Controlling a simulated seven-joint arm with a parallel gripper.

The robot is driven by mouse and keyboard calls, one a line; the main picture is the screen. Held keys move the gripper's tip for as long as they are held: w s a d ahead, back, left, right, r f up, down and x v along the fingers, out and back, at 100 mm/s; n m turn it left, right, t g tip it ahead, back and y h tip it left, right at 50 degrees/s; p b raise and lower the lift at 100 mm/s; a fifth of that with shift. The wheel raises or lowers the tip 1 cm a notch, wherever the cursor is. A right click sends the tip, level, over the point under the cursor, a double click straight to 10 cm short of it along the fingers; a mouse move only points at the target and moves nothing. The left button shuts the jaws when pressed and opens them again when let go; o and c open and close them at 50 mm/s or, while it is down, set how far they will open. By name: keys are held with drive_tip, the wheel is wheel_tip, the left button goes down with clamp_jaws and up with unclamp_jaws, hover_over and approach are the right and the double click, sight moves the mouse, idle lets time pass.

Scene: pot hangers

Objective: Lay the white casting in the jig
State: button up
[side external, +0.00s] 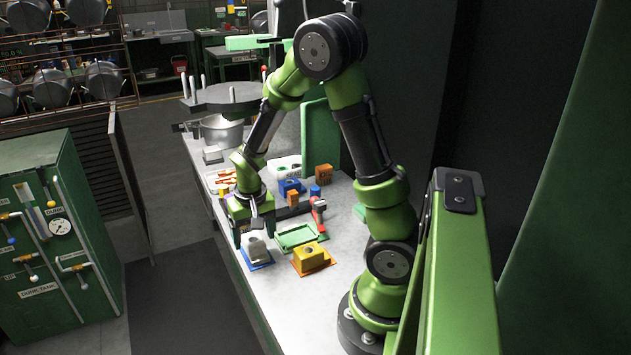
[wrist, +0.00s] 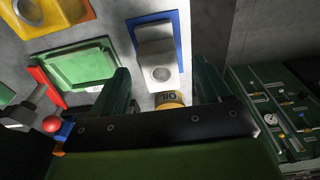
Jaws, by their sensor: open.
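The white casting (side external: 257,247) is a pale block with a rounded top, on a blue mat (side external: 262,264) near the table's left edge. In the wrist view the casting (wrist: 158,58) shows a round hole and lies just beyond the fingertips. My gripper (side external: 253,229) is open and empty, pointing down close to the casting; in the wrist view its two fingers (wrist: 163,85) stand apart on either side of the casting's near end. A shallow green tray (side external: 297,236), perhaps the jig, lies empty to the right; it also shows in the wrist view (wrist: 75,66).
A yellow casting (side external: 311,257) sits on an orange mat right of the white one. A red-handled tool (side external: 318,211) lies beside the green tray. Blue (side external: 290,187) and orange (side external: 323,174) blocks stand behind. A yellow marked piece (wrist: 170,98) shows between the fingers' bases.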

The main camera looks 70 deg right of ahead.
sight(261, 238)
drive_tip(key=shift+d+f, duration=0.15)
drive_tip(key=shift+f, duration=1.25)
drive_tip(key=shift+w, duration=0.1)
drive_tip(key=c, duration=1.2)
drive_tip(key=r, duration=0.3)
drive_tip(key=r+n, duration=0.1)
drive_tip(key=r, duration=0.2)
drive_tip(key=s+d+r+n, duration=0.1)
drive_tip(key=r, duration=0.2)
drive_tip(key=shift+d+r, duration=0.1)
drive_tip(key=shift+r, duration=0.3)
drive_tip(key=s+d+n, duration=0.2)
drive_tip(key=n, duration=0.3)
drive_tip(key=s+d+f+n+y, duration=0.1)
drive_tip(key=s+d+n, duration=0.1)
drive_tip(key=n, duration=0.3)
drive_tip(key=s+d+f+n+y, duration=0.1)
drive_tip(key=s+d+n, duration=0.1)
drive_tip(key=n, duration=0.4)
drive_tip(key=shift+s+d+f, duration=0.1)
drive_tip(key=shift+s+d, duration=0.25)
drive_tip(key=shift+d, duration=0.15)
